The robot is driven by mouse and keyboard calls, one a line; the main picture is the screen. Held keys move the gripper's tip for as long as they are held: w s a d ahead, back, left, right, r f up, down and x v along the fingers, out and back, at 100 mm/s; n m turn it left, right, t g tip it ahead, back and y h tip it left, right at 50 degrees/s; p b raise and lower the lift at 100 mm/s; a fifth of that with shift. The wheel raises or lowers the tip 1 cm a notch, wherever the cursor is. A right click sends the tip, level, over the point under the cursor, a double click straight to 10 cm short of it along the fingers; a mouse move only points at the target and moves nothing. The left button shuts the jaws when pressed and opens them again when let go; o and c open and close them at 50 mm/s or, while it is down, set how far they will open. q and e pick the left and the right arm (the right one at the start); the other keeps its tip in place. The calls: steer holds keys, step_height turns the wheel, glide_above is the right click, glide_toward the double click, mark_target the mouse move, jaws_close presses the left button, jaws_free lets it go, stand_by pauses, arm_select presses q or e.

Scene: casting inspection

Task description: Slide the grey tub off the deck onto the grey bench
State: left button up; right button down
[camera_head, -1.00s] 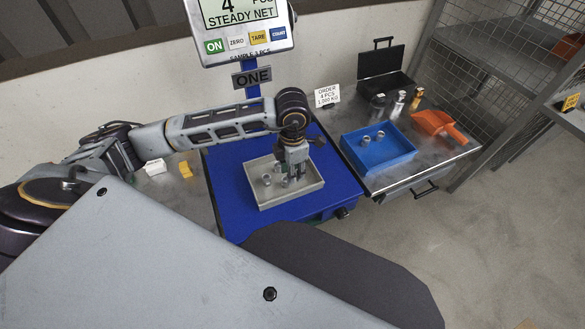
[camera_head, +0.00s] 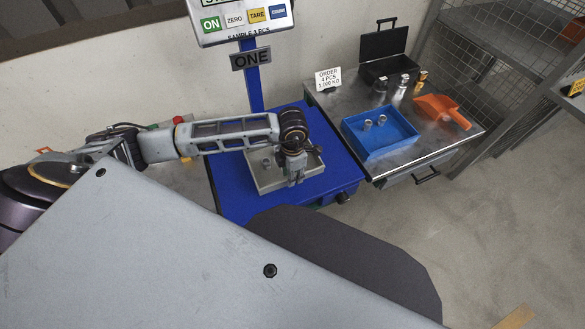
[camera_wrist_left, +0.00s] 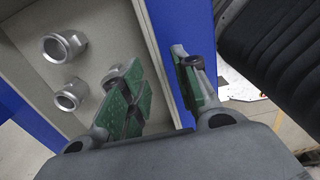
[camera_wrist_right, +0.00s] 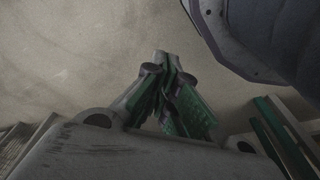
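The grey tub (camera_head: 262,188) sits on the blue deck (camera_head: 232,204) of the scale. It holds metal fittings, and two show in the left wrist view (camera_wrist_left: 62,46). My left gripper (camera_head: 296,180) is at the tub's right front side. In the left wrist view my left gripper (camera_wrist_left: 160,75) has one finger inside the tub and one outside, with the tub wall between them and a gap visible. My right gripper (camera_wrist_right: 165,75) has its fingers together, empty, over plain floor. A grey metal bench (camera_head: 440,150) stands right of the deck.
On the right bench are a blue tray (camera_head: 385,153) with two fittings, an orange scoop (camera_head: 440,108), an open black case (camera_head: 385,68), weights (camera_head: 403,84) and an order card (camera_head: 327,79). The scale's post (camera_head: 253,90) rises behind the deck. A mesh cage stands at right.

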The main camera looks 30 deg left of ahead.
arm_select(q)
steer(key=shift+f, duration=1.15)
jaws_close()
